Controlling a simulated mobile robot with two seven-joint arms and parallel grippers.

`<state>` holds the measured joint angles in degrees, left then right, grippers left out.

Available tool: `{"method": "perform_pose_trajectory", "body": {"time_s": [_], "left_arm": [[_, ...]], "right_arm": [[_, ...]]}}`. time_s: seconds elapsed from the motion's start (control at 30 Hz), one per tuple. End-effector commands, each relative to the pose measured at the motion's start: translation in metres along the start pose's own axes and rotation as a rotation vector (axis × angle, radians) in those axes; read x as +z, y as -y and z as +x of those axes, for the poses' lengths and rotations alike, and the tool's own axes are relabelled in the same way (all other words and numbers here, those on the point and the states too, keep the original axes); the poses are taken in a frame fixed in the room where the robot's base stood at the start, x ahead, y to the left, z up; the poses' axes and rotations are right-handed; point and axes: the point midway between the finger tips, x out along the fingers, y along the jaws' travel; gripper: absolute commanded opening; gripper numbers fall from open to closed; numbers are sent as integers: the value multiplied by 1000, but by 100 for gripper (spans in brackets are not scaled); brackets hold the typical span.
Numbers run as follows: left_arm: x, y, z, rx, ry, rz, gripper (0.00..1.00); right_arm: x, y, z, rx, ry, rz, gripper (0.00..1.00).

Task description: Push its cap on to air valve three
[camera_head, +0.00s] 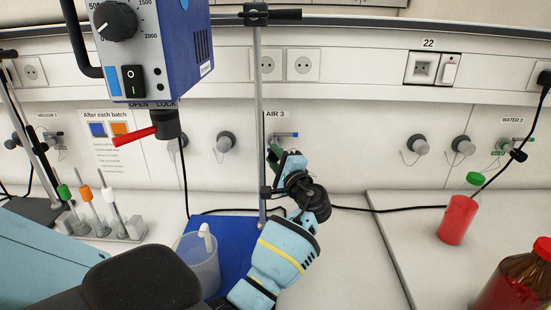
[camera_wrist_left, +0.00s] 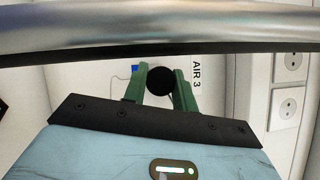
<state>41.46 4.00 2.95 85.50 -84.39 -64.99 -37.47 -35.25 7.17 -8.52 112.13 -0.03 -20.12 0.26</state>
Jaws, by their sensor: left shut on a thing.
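The AIR 3 label (camera_head: 275,114) is on the back wall in the head view, with the blue lever (camera_head: 287,134) of air valve three just below it. My left gripper (camera_head: 274,152) is up at this valve, below the lever. In the left wrist view its green fingers are shut on a round dark cap (camera_wrist_left: 160,81). The AIR 3 label (camera_wrist_left: 197,75) is to the right of the fingers, and the blue lever (camera_wrist_left: 135,69) shows behind the left finger. The valve's outlet is hidden, so I cannot tell whether the cap touches it. My right gripper is not in view.
A metal stand rod (camera_head: 259,110) rises just left of my left gripper and crosses the top of the wrist view. A blue stirrer motor (camera_head: 160,50) hangs at upper left. A beaker (camera_head: 200,265) stands below. A red bottle (camera_head: 457,220) stands at right.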

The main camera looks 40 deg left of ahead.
Motion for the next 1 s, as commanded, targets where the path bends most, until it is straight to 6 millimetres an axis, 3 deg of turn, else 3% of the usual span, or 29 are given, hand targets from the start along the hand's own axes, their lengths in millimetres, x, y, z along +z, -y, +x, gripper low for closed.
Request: {"method": "perform_pose_trajectory", "body": {"time_s": [1.0], "left_arm": [[-6, 0, 9, 0, 0, 0, 0]], "right_arm": [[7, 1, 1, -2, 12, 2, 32]]}}
